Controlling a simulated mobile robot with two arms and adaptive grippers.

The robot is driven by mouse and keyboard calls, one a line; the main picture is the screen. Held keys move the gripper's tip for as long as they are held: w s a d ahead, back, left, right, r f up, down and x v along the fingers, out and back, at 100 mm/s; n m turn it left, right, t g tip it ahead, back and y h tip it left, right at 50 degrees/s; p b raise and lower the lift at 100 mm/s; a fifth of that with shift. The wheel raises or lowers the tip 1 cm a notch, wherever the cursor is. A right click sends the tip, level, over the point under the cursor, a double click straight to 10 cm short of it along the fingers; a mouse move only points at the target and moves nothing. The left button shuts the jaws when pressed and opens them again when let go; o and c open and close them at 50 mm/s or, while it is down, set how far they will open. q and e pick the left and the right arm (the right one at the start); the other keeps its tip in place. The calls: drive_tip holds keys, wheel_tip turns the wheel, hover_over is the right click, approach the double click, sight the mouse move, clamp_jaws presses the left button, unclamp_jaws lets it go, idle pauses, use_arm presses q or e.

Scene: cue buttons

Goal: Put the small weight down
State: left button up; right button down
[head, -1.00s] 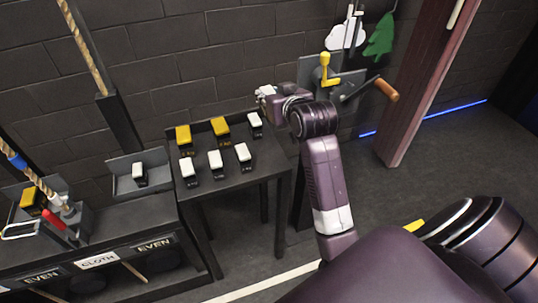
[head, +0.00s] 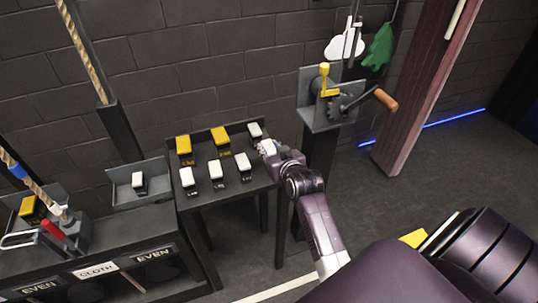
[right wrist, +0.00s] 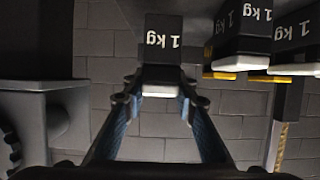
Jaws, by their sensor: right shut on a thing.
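A small weight with a white top and a black body (head: 255,131) is at the back right corner of the dark table (head: 230,193). My right gripper (head: 266,147) is at its near right side. In the right wrist view the small weight, marked 1 kg (right wrist: 163,40), sits between the fingertips, and my right gripper (right wrist: 160,88) is shut on it. I cannot tell whether its base touches the table. My left gripper is not in view.
Several other weights stand on the table: white-topped ones (head: 215,170) in front, yellow-topped ones (head: 220,136) behind. A crank stand (head: 335,105) rises close to the right. A grey tray (head: 138,185) with a white-topped weight is at the left.

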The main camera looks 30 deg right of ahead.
drive_tip(key=shift+f, duration=1.3)
drive_tip(key=c, duration=1.9)
unclamp_jaws()
drive_tip(key=shift+f, duration=0.35)
drive_tip(key=shift+c, duration=0.2)
drive_tip(key=o, duration=0.4)
drive_tip(key=shift+s+r, duration=0.1)
drive_tip(key=shift+c, duration=0.2)
drive_tip(key=v, duration=1.2)
drive_tip(key=shift+b, duration=0.35)
